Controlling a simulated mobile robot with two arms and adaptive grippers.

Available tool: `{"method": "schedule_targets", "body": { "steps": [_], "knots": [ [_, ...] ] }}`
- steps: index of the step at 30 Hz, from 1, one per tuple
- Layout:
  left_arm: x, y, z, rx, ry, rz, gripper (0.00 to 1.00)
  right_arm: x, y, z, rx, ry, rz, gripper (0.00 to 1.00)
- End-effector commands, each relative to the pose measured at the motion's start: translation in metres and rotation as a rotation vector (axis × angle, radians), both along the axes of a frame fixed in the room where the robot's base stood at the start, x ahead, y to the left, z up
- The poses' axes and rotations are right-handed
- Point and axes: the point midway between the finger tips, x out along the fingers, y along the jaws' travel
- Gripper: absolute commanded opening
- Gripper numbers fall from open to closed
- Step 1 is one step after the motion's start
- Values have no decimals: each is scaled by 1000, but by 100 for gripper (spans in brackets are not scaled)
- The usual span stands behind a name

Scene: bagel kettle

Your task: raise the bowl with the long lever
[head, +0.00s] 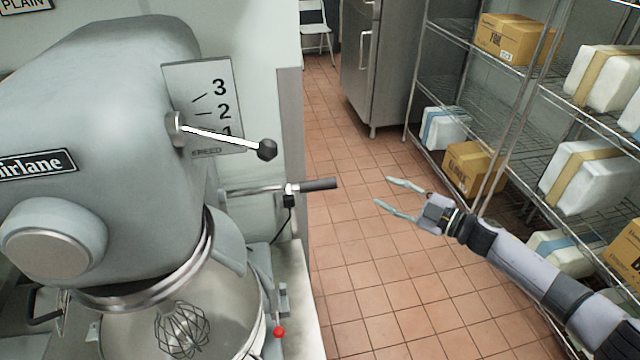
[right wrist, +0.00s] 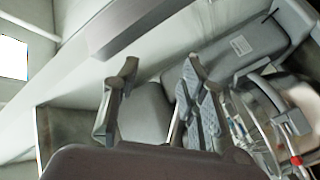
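A grey stand mixer (head: 110,130) fills the left of the head view. Its steel bowl (head: 250,318) sits below the head around a wire whisk (head: 182,328). A lever with a long black grip (head: 318,184) sticks out to the right from the mixer's side. Above it, a speed lever (head: 228,138) with a black knob points near the 1 on the speed plate. A short lever with a red knob (head: 279,332) is beside the bowl. My right gripper (head: 383,191) is open and empty, right of the black grip and apart from it. My left gripper is not in view.
Wire shelves (head: 462,80) with boxes and wrapped packages stand along the right. A steel cabinet (head: 358,70) and a chair (head: 315,28) are at the back. The tiled floor (head: 375,290) between mixer and shelves is clear. The right wrist view also shows the red knob (right wrist: 297,160).

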Motion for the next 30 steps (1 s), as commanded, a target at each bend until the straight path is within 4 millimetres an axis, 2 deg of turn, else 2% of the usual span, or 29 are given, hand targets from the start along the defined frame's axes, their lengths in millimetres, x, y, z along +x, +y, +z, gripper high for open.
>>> {"method": "schedule_targets", "body": {
  "steps": [1, 3, 6, 9, 14, 19, 24, 30],
  "knots": [
    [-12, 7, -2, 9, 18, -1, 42, -8, 5, 40, -41, -65, 101, 39],
    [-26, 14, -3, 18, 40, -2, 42, -28, 11, 79, -90, -117, 231, 39],
    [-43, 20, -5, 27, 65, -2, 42, -59, 11, 114, -163, -152, 379, 39],
    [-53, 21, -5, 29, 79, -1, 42, -85, 7, 133, -219, -159, 482, 39],
    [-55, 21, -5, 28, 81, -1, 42, -109, 2, 145, -268, -154, 563, 39],
    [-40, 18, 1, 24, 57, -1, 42, -112, 14, 146, -274, -151, 580, 39],
    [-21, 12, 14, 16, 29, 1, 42, -108, 45, 141, -272, -152, 581, 39],
    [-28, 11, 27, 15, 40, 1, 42, -102, 88, 132, -273, -151, 580, 39]
  ]
}}
